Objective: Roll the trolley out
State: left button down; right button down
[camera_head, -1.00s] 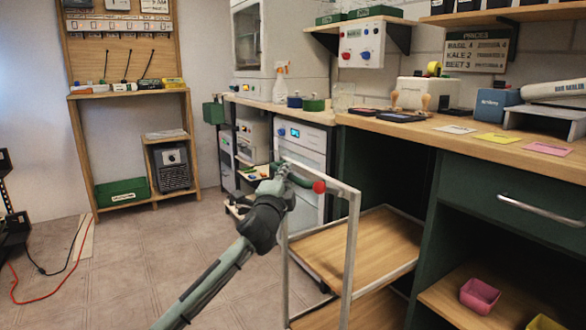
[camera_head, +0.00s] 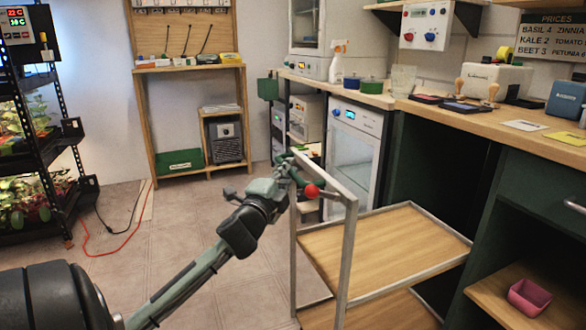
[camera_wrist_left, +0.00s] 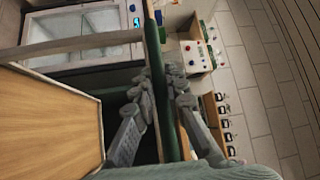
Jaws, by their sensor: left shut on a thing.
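The trolley has a pale metal frame and wooden shelves; its upper shelf (camera_head: 390,245) shows in the head view, partly within the dark bay under the counter. My left gripper (camera_head: 288,178) is shut on the green handle (camera_wrist_left: 162,60) at the top of this frame. In the left wrist view the bar passes between the fingers (camera_wrist_left: 165,95). The wooden shelf (camera_wrist_left: 45,125) also shows there. My right gripper is out of view.
A black plant rack (camera_head: 62,150) stands at the left, with a red cable (camera_head: 110,250) on the floor beside it. A green cabinet with an open shelf and pink pot (camera_head: 528,297) borders the trolley on the right. The tiled floor (camera_head: 190,225) left of the trolley is clear.

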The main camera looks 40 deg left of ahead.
pick_arm(q)
jog(key=c, duration=1.5)
grip_release()
jog(key=shift+c, duration=0.2)
jog(key=v, duration=1.2)
